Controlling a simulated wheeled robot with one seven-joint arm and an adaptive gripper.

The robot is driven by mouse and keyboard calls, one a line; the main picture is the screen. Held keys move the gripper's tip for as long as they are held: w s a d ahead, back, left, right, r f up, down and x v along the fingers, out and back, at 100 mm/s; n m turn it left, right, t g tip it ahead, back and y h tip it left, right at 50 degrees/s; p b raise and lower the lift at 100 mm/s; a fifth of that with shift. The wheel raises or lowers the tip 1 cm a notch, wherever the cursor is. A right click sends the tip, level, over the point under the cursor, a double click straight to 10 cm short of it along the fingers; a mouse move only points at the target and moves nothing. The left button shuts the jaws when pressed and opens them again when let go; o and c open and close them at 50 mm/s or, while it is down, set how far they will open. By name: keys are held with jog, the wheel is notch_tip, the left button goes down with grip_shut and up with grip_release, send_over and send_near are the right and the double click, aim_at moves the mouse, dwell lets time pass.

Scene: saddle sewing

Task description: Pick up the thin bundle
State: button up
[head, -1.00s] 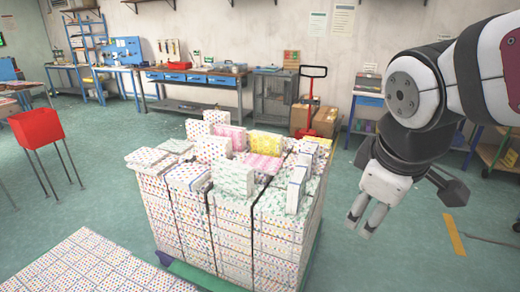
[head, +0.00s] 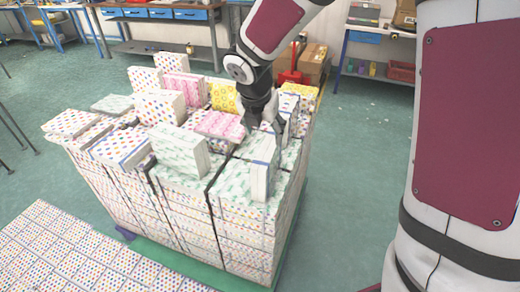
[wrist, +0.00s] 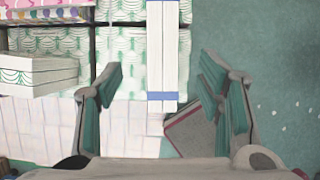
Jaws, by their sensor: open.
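The thin bundle, a narrow white upright slab (head: 261,181), stands on the front right part of the stacked bundles. In the wrist view, it shows as a white strip with blue bands (wrist: 162,55), between the two fingers as seen from here. My gripper (head: 265,124) is at the upper back end of this slab in the head view. In the wrist view, my gripper (wrist: 160,85) has its fingers wide apart, with visible space on both sides of the slab. Neither finger appears to touch it. The exact height of the fingertips against it is unclear.
A thicker green-patterned bundle (head: 180,150) stands to the left of the slab. Another slab (head: 289,108) stands just behind my gripper. Open floor (head: 350,170) lies right of the stack.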

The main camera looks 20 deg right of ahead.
aim_at(267, 147)
jog(key=b+x, duration=0.1)
jog(key=x, duration=0.7)
jog(key=shift+b, duration=0.3)
jog(key=shift+s+b+x, duration=0.15)
jog(key=shift+b+x, duration=0.15)
jog(key=shift+x, duration=1.15)
jog(key=shift+s+b+x, duration=0.1)
jog(key=shift+b+x, duration=0.2)
jog(key=shift+x, duration=1.1)
jog(key=shift+f, duration=0.35)
jog(key=shift+c, duration=0.2)
grip_shut()
